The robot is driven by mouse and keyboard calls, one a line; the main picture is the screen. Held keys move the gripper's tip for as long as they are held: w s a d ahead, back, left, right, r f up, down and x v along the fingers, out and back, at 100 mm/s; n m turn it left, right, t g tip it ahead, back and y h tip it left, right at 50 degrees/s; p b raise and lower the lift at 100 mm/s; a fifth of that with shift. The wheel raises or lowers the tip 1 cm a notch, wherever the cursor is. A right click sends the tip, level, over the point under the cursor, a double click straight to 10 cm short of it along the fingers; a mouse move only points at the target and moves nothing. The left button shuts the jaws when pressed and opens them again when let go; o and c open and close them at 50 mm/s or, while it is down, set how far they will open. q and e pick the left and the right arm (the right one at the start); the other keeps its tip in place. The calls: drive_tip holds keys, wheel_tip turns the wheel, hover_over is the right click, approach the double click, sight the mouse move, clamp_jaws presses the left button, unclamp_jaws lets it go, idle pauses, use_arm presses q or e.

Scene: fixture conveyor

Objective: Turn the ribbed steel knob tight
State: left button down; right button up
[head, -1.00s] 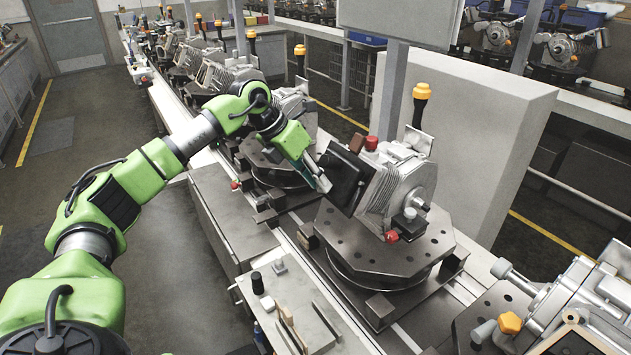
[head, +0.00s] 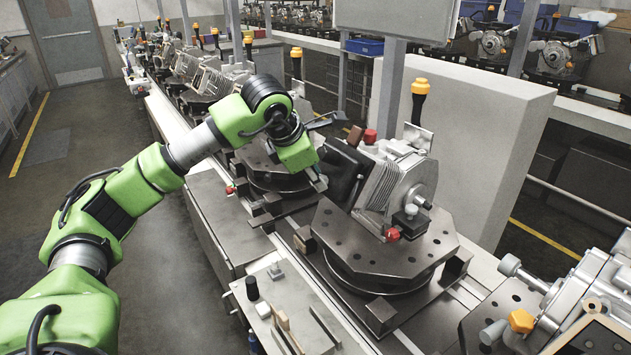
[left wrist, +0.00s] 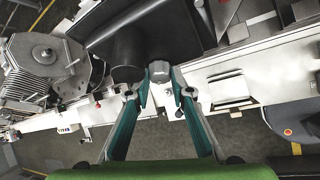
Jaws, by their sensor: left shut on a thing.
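The steel knob (left wrist: 158,68) is a small grey round-looking piece beside a dark cylinder, on the underside of a black housing (left wrist: 165,32). Its ribs are too small to make out. My left gripper (left wrist: 158,90) has its two teal fingers closed in on the knob, one tip on each side. In the head view my left gripper (head: 320,184) is at the black housing (head: 343,170) on the left side of the grey finned motor (head: 385,190); the knob is hidden there. My right gripper is in neither view.
The motor sits on a round dark fixture table (head: 370,255) on the conveyor. A small bench with tools (head: 290,310) stands in front, another motor assembly (head: 575,300) at the lower right. A large grey cabinet (head: 480,140) stands behind. Open floor lies left.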

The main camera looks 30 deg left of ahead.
use_arm(q)
drive_tip(key=shift+s+f, duration=0.1)
drive_tip(key=shift+f, duration=0.05)
idle(0.4)
drive_tip(key=c, duration=1.8)
unclamp_jaws()
drive_tip(key=v, duration=1.2)
drive_tip(key=shift+f, duration=0.1)
